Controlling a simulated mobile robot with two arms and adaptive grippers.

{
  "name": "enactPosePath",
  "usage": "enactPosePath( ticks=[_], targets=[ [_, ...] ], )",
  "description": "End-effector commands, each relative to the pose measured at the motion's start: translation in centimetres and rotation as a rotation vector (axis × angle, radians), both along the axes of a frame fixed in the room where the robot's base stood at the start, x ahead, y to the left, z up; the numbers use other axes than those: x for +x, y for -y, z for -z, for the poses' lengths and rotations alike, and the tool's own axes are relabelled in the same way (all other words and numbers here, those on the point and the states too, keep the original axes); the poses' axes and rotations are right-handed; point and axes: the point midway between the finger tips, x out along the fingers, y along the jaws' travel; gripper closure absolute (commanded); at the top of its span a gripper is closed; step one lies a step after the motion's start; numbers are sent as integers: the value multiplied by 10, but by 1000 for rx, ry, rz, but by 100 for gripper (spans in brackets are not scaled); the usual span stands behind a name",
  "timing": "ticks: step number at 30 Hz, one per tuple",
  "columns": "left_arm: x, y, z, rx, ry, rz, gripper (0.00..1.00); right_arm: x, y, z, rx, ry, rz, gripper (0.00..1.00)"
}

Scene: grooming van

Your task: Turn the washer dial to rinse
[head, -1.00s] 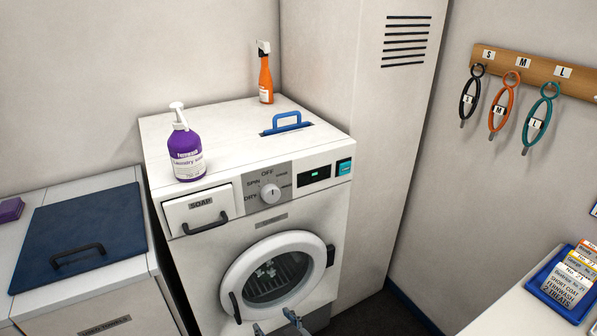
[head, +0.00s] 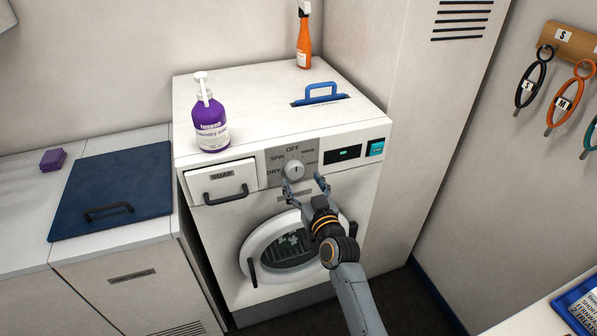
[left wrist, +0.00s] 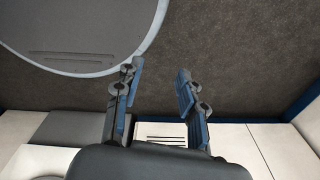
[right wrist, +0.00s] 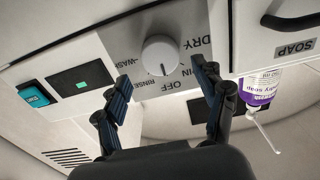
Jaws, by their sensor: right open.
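The washer (head: 215,185) stands mid-view in the head view. Its round white dial (head: 294,169) is on a grey panel with OFF at the top, SPIN and DRY to the left, and RINSE and WASH to the right. In the right wrist view the dial (right wrist: 160,53) appears upside down, its dark mark toward OFF. My right gripper (head: 305,182) is open just in front of the dial, fingers spread to either side of it, with no clear contact. It also shows in the right wrist view (right wrist: 163,80). My left gripper (left wrist: 155,78) is open and empty over dark floor.
The soap drawer (head: 222,182) is left of the dial; a display (head: 343,154) and teal button (head: 377,148) are right. A purple soap bottle (head: 209,122) and orange spray bottle (head: 304,40) stand on top. The round door (head: 252,238) is below.

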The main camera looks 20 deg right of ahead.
Motion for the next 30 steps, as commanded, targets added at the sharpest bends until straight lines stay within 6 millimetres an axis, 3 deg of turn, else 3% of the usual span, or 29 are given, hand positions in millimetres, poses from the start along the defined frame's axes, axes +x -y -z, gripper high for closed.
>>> enactPosePath(
  ticks=[7,19,27,30],
  targets=[
    [9,10,-5,-13,14,3,60,31,-1,0,-1,0,0,29],
    [8,11,-5,-14,12,4,60,37,-1,1,0,-1,0,29],
    [7,9,-5,-11,10,3,60,37,-1,1,0,-1,0,83],
    [6,8,-5,-9,10,2,60,37,-1,1,1,-1,0,83]
  ],
)
